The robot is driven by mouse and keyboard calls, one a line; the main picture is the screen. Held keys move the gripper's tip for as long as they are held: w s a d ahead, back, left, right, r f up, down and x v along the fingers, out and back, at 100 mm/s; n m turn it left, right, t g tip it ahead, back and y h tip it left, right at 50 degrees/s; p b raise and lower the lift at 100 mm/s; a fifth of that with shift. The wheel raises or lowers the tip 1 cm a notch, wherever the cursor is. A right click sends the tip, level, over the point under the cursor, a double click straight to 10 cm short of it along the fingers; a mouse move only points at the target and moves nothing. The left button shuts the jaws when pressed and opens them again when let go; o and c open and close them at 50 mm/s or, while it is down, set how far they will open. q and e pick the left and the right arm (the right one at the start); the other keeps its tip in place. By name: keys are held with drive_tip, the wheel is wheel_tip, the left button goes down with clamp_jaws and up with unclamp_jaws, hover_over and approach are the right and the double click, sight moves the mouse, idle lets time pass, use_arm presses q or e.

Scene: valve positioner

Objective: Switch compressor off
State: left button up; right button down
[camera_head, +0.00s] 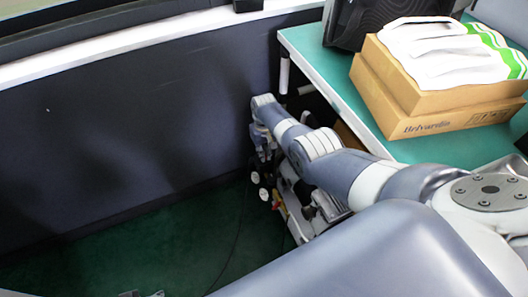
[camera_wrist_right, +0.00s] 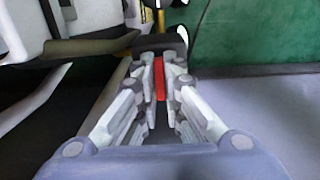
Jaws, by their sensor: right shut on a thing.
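The compressor (camera_head: 300,212) stands on the green floor beside the table, partly hidden behind my right arm. Small round white gauges (camera_head: 263,194) show at its left end. In the wrist view my right gripper (camera_wrist_right: 160,72) is shut on a narrow red part (camera_wrist_right: 160,82), which lies between its fingers. A black block (camera_wrist_right: 160,43) sits just beyond the fingertips. In the head view the right gripper (camera_head: 264,150) points down at the compressor's left end, and its fingertips are hard to make out. A small grey piece at the bottom left edge may be my left gripper (camera_head: 140,294); its fingers cannot be made out.
A green-topped table (camera_head: 330,75) stands at the right, bearing a cardboard box (camera_head: 425,120) with white packs (camera_head: 440,55) and a black bag (camera_head: 375,20). A dark wall (camera_head: 130,120) closes the left. Green floor (camera_head: 190,240) is clear there, except for a thin cable.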

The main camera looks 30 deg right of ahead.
idle(0.5)
drive_tip(key=c, duration=1.7)
unclamp_jaws()
drive_tip(key=shift+w+r, duration=0.1)
drive_tip(key=shift+r, duration=0.3)
wheel_tip(320, 180, up, 11)
drive_tip(key=shift+r, duration=0.1)
